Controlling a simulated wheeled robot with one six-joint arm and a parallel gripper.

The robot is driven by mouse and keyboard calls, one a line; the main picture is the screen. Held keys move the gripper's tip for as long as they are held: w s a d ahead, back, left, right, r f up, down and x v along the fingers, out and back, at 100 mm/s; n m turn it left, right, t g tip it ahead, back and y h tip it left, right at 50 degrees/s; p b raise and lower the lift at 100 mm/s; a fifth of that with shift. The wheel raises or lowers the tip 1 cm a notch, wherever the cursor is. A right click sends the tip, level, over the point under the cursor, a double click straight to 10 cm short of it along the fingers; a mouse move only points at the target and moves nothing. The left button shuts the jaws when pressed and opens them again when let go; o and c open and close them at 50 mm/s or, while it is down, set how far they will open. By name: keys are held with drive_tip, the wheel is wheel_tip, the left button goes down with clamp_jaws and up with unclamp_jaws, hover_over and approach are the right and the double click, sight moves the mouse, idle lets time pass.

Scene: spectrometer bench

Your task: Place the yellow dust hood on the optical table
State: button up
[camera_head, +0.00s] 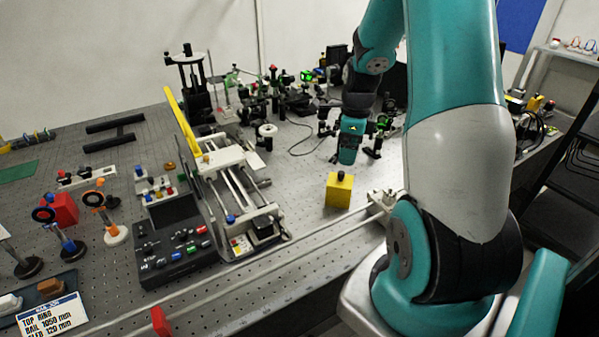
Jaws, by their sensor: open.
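The yellow dust hood (338,193) is a small yellow box with a dark knob on top. It stands upright on the perforated grey optical table (300,225), near its front edge. My gripper (347,163) points down just above and slightly behind the knob in the picture. It is open and appears apart from the hood. The fingertips are small, and the exact gap to the knob is hard to tell.
A rail carriage (238,185) with a raised yellow plate and a black control box (175,240) stand left of the hood. Several optical mounts (290,100) crowd the back. A white fitting (382,200) sits right of the hood. Bare table lies left of it.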

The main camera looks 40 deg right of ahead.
drive_tip(key=a+r+n+y, duration=0.1)
drive_tip(key=a+r+n, duration=0.4)
drive_tip(key=a+n, duration=0.55)
drive_tip(key=a+r+n+y, duration=0.1)
drive_tip(key=a+r+n, duration=0.55)
drive_tip(key=a, duration=0.65)
drive_tip(key=s+a+r+n+y, duration=0.2)
drive_tip(key=s+a+r+n, duration=0.1)
drive_tip(key=s+a+n, duration=1)
drive_tip(key=a+n, duration=0.2)
drive_tip(key=n, duration=0.4)
drive_tip(key=shift+s+a+n+g, duration=0.3)
drive_tip(key=shift+s+a+n, duration=0.05)
drive_tip(key=shift+n, duration=0.05)
drive_tip(key=shift+r, duration=0.1)
